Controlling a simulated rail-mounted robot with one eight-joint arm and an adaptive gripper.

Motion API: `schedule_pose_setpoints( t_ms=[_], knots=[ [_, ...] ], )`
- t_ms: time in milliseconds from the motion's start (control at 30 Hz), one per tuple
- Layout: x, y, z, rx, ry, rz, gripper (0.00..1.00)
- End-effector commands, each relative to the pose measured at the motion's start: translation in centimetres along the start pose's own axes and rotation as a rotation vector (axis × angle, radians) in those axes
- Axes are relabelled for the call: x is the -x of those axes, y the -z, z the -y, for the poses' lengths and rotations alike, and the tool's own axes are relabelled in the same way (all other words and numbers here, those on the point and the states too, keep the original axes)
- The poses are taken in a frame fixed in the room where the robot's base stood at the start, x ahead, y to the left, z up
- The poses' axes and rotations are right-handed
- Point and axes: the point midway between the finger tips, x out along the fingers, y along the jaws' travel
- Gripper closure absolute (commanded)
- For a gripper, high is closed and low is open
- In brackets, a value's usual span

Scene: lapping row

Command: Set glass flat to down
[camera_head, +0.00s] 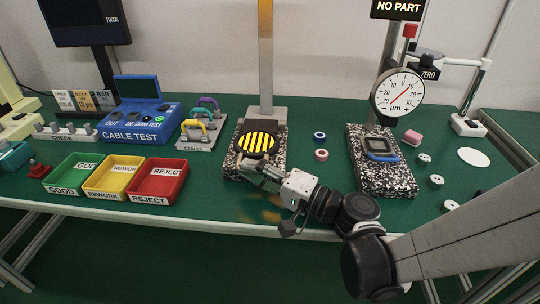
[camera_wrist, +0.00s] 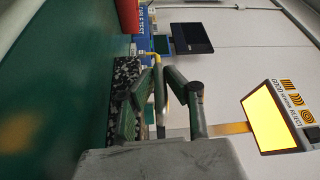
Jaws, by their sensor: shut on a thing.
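The glass flat (camera_head: 257,144) shows as a round disc with yellow and black stripes over the speckled stone block (camera_head: 232,170) at the middle of the bench. Whether it touches the surface beneath it cannot be told. My gripper (camera_head: 268,176) is at the disc's front edge, low over the block. In the wrist view my gripper (camera_wrist: 157,100) is shut on a thin, pale part between its fingers, which looks like the glass flat's edge or handle. The fingers hide most of the contact, and the disc's striped face does not show there.
A lit yellow lamp panel (camera_wrist: 271,116) stands behind the block. Left are red (camera_head: 160,181), yellow (camera_head: 112,178) and green (camera_head: 72,173) bins and a cable tester (camera_head: 140,125). Right, a dial gauge (camera_head: 398,93) stands over another speckled block (camera_head: 385,183). Small rings lie between the blocks.

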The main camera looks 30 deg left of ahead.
Motion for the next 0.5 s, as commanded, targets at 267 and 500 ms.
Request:
schedule_pose_setpoints(
  t_ms=[267, 500],
  knots=[
    [-0.05, 0.01, -0.11, 0.000, 0.000, 0.000, 1.00],
    [-0.05, 0.01, -0.11, 0.000, 0.000, 0.000, 0.77]
  ],
)
